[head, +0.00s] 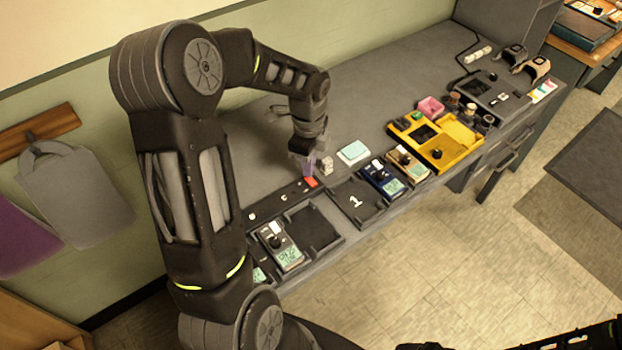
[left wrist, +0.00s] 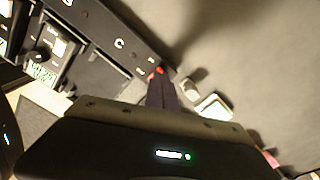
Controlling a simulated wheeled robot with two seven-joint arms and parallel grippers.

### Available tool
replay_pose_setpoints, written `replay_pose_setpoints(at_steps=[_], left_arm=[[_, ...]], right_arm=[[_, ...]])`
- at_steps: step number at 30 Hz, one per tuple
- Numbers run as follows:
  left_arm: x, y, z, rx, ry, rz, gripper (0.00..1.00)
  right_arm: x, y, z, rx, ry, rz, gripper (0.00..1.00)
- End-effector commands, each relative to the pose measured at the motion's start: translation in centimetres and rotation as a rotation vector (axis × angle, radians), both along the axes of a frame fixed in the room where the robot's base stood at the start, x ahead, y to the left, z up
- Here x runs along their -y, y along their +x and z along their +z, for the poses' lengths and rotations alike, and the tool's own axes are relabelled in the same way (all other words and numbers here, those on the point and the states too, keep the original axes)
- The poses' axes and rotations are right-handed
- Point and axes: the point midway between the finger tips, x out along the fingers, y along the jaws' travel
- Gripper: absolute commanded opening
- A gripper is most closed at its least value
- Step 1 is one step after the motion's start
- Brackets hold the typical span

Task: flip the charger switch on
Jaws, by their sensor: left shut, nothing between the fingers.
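The charger (head: 296,198) is a long dark strip with bays along the front of the grey bench. A small red switch (head: 311,182) sits on its raised back rail; red also shows by the fingertips in the left wrist view (left wrist: 157,71). My left gripper (head: 304,170) is shut and empty, pointing down at the switch. In the left wrist view its closed fingers (left wrist: 163,88) partly cover the red part. I cannot tell whether they touch it, or which way the switch is tipped. My right gripper does not show.
Handheld meters stand in bays: a grey one (head: 281,246), a blue one (head: 382,178) and a tan one (head: 408,163). A small pale block (head: 327,165) and a pale green pad (head: 353,153) lie close to the left gripper. A yellow case (head: 452,142) lies farther right.

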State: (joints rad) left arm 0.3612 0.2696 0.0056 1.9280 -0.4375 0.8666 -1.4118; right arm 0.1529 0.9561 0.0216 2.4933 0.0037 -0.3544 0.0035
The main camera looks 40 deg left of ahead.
Motion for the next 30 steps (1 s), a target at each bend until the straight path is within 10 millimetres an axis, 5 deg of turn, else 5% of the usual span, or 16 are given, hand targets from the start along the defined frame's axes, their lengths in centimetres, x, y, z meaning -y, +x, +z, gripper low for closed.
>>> replay_pose_setpoints(at_steps=[30], left_arm=[[0.0,0.0,-1.1,0.000,0.000,0.000,0.00]], right_arm=[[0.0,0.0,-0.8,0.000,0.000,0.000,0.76]])
